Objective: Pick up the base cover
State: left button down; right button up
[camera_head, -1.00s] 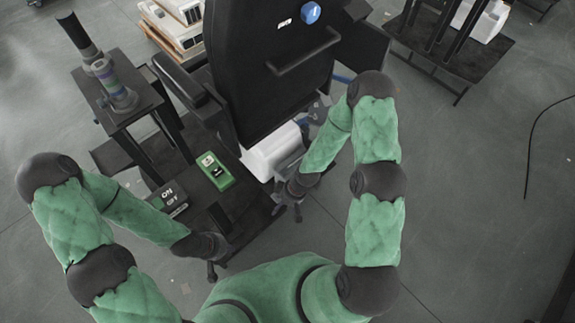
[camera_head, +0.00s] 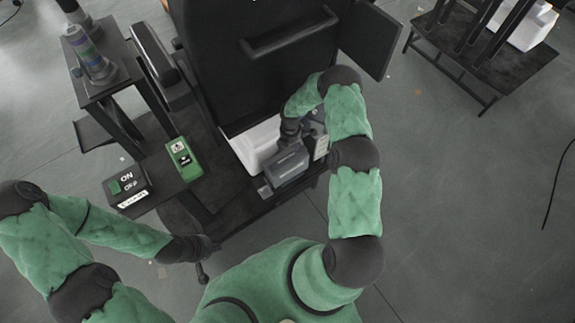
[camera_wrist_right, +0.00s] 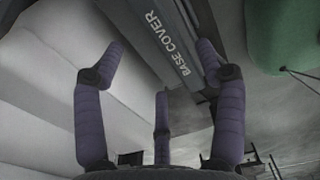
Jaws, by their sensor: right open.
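The base cover (camera_wrist_right: 168,42) is a dark grey piece with BASE COVER printed in pale letters in the right wrist view. A grey box at the foot of the column (camera_head: 287,167) in the head view appears to be this cover.
A white box (camera_head: 256,143) sits beside the cover, under the tall black column (camera_head: 265,75). A green control unit (camera_head: 183,158) and an ON/OFF box (camera_head: 128,184) stand to the left. A side table (camera_head: 105,85) holds a cylindrical device.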

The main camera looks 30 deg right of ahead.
aim_at(290, 154)
notch_tip(290, 154, down, 8)
jog(key=shift+r+b, duration=0.15)
jog(key=shift+b, duration=1.05)
jog(key=shift+c, duration=0.3)
jog(key=c, duration=1.3)
